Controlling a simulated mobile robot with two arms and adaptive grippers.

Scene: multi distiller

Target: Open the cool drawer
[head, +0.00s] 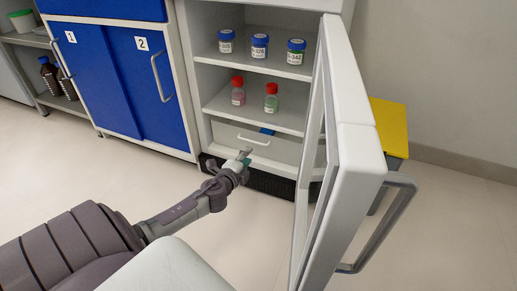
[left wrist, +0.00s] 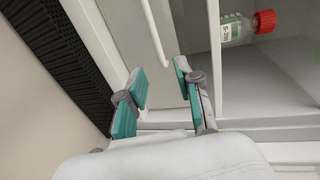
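The cool drawer (head: 277,149) is the pale drawer at the bottom of the open white fridge. Its thin handle (head: 254,141) is on the front and also shows in the left wrist view (left wrist: 155,32). The drawer looks shut. My left gripper (head: 242,157) is in front of the drawer, just below the handle in the head view. In the left wrist view its two teal-padded fingers (left wrist: 161,82) are apart, with nothing held between them. The handle's near end lies close to the fingertips; contact cannot be told. My right gripper is out of view.
The fridge door (head: 345,150) stands wide open at the right. Jars with blue lids (head: 260,46) and red-capped bottles (head: 271,98) stand on the shelves above. Blue cabinets (head: 115,75) are at the left. A dark vent grille (head: 270,183) is below the drawer.

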